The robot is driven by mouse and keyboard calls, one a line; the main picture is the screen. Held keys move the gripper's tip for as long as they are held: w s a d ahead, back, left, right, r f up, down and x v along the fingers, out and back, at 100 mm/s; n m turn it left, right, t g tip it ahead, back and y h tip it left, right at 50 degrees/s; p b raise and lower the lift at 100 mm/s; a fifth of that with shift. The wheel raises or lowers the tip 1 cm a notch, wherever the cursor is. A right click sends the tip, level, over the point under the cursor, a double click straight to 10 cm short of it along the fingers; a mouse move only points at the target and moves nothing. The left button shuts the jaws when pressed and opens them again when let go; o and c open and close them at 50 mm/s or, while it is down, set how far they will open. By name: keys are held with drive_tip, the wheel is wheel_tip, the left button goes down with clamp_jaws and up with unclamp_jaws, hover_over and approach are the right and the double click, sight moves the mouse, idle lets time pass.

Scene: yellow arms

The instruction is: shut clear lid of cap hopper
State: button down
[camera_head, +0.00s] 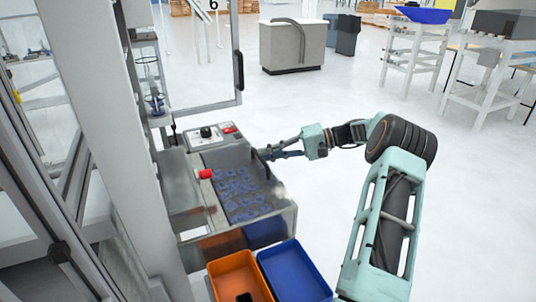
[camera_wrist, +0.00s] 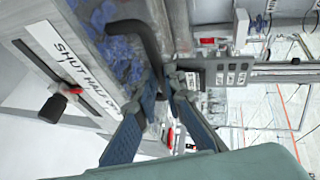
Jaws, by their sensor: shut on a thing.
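The cap hopper (camera_head: 267,222) stands left of centre in the head view, a clear-walled box holding many blue caps (camera_head: 238,190). The caps also show in the wrist view (camera_wrist: 122,58). Its clear lid is hard to make out against the box, so I cannot tell its angle. A dark bent handle (camera_head: 262,166) rises at the hopper's far right side. It shows large in the wrist view (camera_wrist: 140,32). My gripper (camera_head: 268,154) reaches in from the right. In the wrist view my gripper (camera_wrist: 163,78) has its fingertips closed on the lower end of the handle.
A label reading "SHUT HALF" (camera_wrist: 75,62) sits beside a black knob (camera_wrist: 52,108). A red knob (camera_head: 205,174) is on the hopper's left. An orange bin (camera_head: 222,287) and a blue bin (camera_head: 287,257) stand in front. Open floor lies right.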

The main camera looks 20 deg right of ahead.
drive_tip(key=shift+s+f, duration=0.1)
drive_tip(key=shift+f, duration=0.35)
drive_tip(key=c, duration=2)
unclamp_jaws()
drive_tip(key=shift+d, duration=0.1)
drive_tip(key=shift+r, duration=0.1)
drive_tip(key=shift+d, duration=0.1)
drive_tip(key=v, duration=1.1)
drive_tip(key=shift+s+d+r, duration=0.2)
drive_tip(key=shift+d, duration=0.1)
